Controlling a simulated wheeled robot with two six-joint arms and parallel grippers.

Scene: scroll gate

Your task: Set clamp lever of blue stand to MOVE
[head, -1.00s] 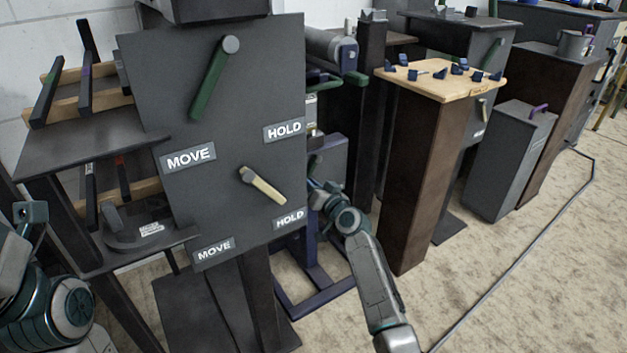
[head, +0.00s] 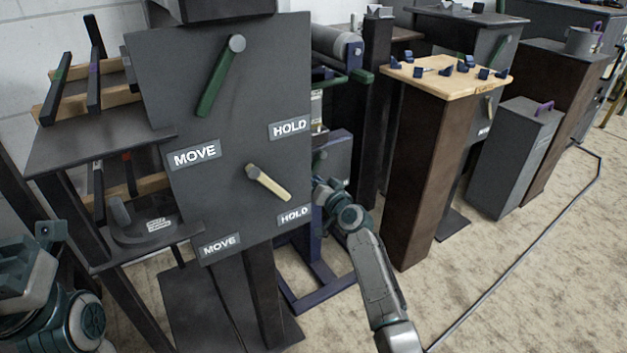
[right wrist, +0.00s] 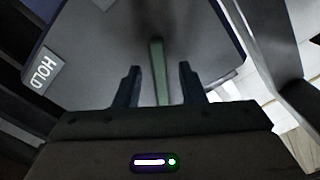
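The blue stand (head: 317,284) stands behind the large grey panel (head: 178,110) in the head view, mostly hidden by it. My right arm reaches in there, and its fingertips are out of sight in that view. In the right wrist view my right gripper (right wrist: 158,73) is open. A pale green lever (right wrist: 158,60) on a grey plate (right wrist: 105,45) shows between its two separate fingers, with gaps on both sides. A HOLD label (right wrist: 42,70) is at the plate's left. My left gripper (head: 25,275) is at the left edge, cut off, its fingers unclear.
The near panel carries a green lever (head: 220,75) and a cream lever (head: 268,182), with MOVE and HOLD labels. Dark shelves (head: 100,150) stand at the left. A brown pedestal (head: 425,170) with a wooden top stands right of my right arm.

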